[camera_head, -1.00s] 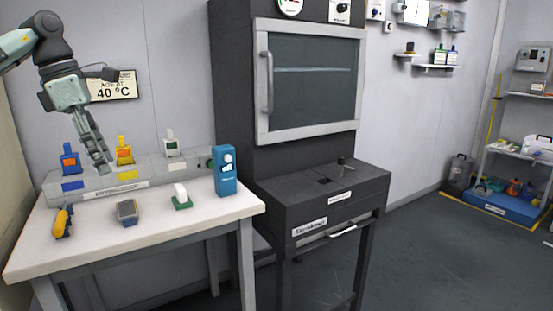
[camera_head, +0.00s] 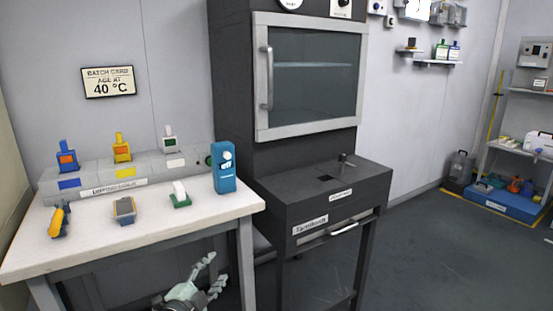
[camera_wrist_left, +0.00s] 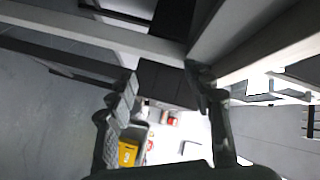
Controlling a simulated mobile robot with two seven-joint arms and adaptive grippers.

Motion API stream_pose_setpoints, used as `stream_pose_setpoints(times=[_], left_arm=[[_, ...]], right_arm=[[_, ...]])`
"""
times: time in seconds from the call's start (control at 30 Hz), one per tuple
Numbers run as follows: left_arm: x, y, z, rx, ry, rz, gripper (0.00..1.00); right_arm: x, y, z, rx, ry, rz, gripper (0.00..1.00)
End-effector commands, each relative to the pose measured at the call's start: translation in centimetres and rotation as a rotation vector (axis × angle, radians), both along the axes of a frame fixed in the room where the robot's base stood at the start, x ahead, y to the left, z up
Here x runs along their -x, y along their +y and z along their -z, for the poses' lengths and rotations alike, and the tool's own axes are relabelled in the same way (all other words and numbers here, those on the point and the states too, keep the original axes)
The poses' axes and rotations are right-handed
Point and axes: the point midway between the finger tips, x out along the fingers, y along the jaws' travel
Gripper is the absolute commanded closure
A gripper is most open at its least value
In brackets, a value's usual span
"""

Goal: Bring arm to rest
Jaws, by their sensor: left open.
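My left gripper (camera_head: 215,269) is low in the head view, below the table top and left of the table's right front leg. Its fingers are spread and nothing is between them. In the left wrist view both fingers of the left gripper (camera_wrist_left: 163,78) stand apart, with pale beams close above them. My right gripper is in neither view.
The white table (camera_head: 100,248) carries a grey rack (camera_head: 140,172) with blue, yellow and white-topped pieces, several small items in front, and a blue device (camera_head: 223,168). A dark oven cabinet (camera_head: 320,200) stands to the right. Floor (camera_head: 430,260) at the right is clear.

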Motion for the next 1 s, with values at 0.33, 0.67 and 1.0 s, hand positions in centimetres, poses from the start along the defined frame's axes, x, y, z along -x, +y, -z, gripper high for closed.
stream_pose_setpoints(times=[0.33,0.67,1.0], left_arm=[[15.7,8.1,20.9,0.296,0.609,-0.488,0.49],[35.5,10.9,32.1,0.445,1.079,-0.869,0.49],[42.6,11.2,34.1,0.48,1.229,-0.994,0.49]], right_arm=[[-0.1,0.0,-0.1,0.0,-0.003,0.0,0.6],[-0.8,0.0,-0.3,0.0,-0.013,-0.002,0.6],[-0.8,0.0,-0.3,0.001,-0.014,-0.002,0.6]])
